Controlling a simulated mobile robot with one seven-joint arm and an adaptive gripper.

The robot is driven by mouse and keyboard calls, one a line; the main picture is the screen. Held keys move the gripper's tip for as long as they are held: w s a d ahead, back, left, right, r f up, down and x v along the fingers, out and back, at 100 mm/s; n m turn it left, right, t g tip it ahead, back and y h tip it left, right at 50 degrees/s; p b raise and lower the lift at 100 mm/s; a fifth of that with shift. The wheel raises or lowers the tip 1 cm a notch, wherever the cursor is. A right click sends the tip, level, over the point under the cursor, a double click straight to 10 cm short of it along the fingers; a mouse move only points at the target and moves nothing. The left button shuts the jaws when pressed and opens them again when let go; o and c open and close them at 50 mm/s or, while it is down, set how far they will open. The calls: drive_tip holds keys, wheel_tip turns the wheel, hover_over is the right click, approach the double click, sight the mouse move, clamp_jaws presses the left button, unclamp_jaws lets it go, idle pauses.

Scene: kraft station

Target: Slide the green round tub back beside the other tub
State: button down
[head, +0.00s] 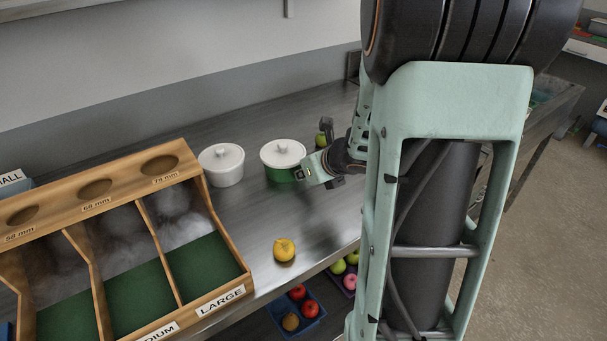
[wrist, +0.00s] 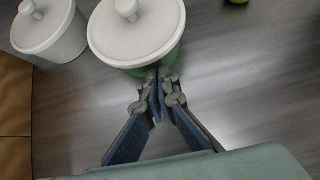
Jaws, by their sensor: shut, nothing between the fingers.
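The green round tub (head: 281,174) has a white lid with a knob and stands upright on the steel counter. In the wrist view the green tub (wrist: 137,36) is at the top, just ahead of my fingers. The other tub (head: 222,165) is all white and stands to its left with a small gap; it also shows in the wrist view (wrist: 48,32). My gripper (wrist: 158,78) is shut and empty, its fingertips at the green tub's near side, touching or almost touching. In the head view my gripper (head: 304,171) is at the tub's right side.
A wooden sorting box (head: 158,252) with green-floored compartments stands at the left. A yellow fruit (head: 284,249) lies on the counter (head: 245,222) near its front edge. A green fruit (head: 321,139) is behind my gripper.

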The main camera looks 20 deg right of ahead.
sight(288, 159)
drive_tip(key=w, duration=0.5)
drive_tip(key=w+a, duration=0.1)
drive_tip(key=w, duration=0.1)
drive_tip(key=shift+w, duration=0.4)
drive_tip(key=shift+s, duration=0.15)
